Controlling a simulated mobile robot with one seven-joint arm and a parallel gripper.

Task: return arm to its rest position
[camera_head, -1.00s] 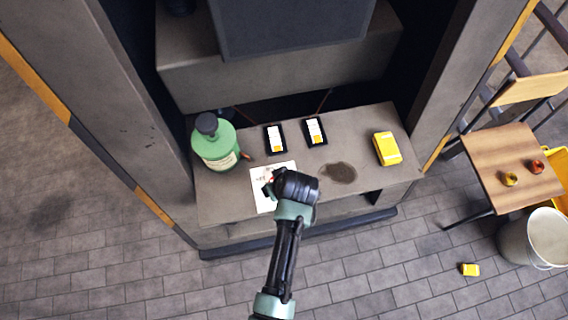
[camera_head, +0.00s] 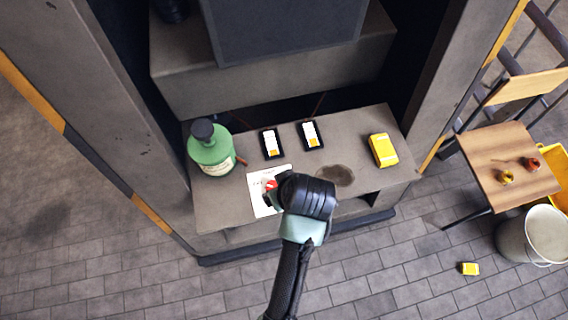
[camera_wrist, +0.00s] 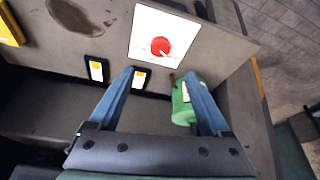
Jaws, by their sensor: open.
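My gripper (camera_wrist: 163,92) shows in the wrist view with its two blue fingers spread apart and nothing between them touching. In the head view my arm reaches up from the bottom, and its dark wrist hides the fingers. It hangs over the front of the grey counter (camera_head: 230,208). A white sheet (camera_head: 258,198) lies on the counter with a round red object (camera_head: 271,184) on it. The sheet (camera_wrist: 148,38) and the red object (camera_wrist: 160,46) also show in the wrist view, ahead of the fingers.
A green bottle (camera_head: 211,152) stands at the counter's left. Two dark devices (camera_head: 271,143) (camera_head: 311,135) lie at the back, and a yellow box (camera_head: 383,150) at the right. A wooden chair (camera_head: 505,165) and a bucket (camera_head: 530,237) stand right. The paved floor in front is mostly clear.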

